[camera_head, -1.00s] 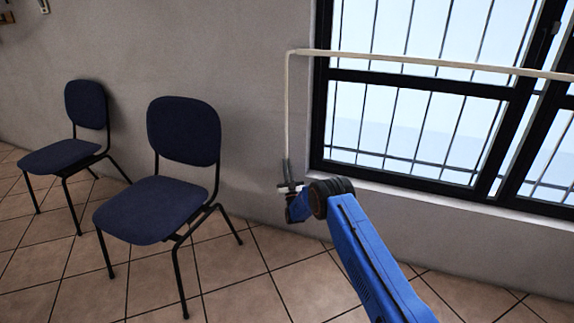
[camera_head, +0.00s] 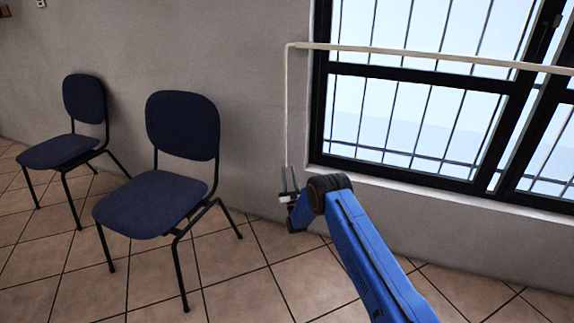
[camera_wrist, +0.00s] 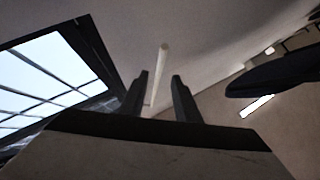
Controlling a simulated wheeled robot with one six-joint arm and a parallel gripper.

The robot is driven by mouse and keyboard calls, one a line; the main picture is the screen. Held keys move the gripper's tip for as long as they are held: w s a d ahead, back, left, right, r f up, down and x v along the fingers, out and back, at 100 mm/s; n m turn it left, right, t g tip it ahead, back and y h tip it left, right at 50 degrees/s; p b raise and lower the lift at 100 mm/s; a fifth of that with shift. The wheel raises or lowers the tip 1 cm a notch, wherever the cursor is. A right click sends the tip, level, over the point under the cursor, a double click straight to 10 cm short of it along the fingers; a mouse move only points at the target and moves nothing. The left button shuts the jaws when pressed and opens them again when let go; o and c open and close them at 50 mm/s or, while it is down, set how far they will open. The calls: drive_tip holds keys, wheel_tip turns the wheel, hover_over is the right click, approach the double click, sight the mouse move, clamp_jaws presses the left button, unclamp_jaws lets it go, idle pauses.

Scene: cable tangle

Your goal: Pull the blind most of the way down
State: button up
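A pale horizontal bar (camera_head: 430,56) crosses the window, and a thin pale cord (camera_head: 287,105) hangs from its left end along the wall. I see no blind fabric; the window's top is out of view. My gripper (camera_head: 289,177) is at the cord's lower visible end, left of the window's lower corner. Its two fingers point up and stand apart in the wrist view (camera_wrist: 160,82). The cord shows there as a pale strip (camera_wrist: 162,62) between and beyond the fingers, with a gap to each finger. I cannot tell whether its tip lies within their depth.
The barred, black-framed window (camera_head: 415,110) has a pale sill (camera_head: 440,191) below it. Two dark blue chairs (camera_head: 184,125) (camera_head: 85,98) stand along the wall to the left. Tiled floor (camera_head: 235,285) between the near chair and my arm is clear.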

drive_tip(key=v, duration=1)
drive_tip(key=shift+s, duration=0.1)
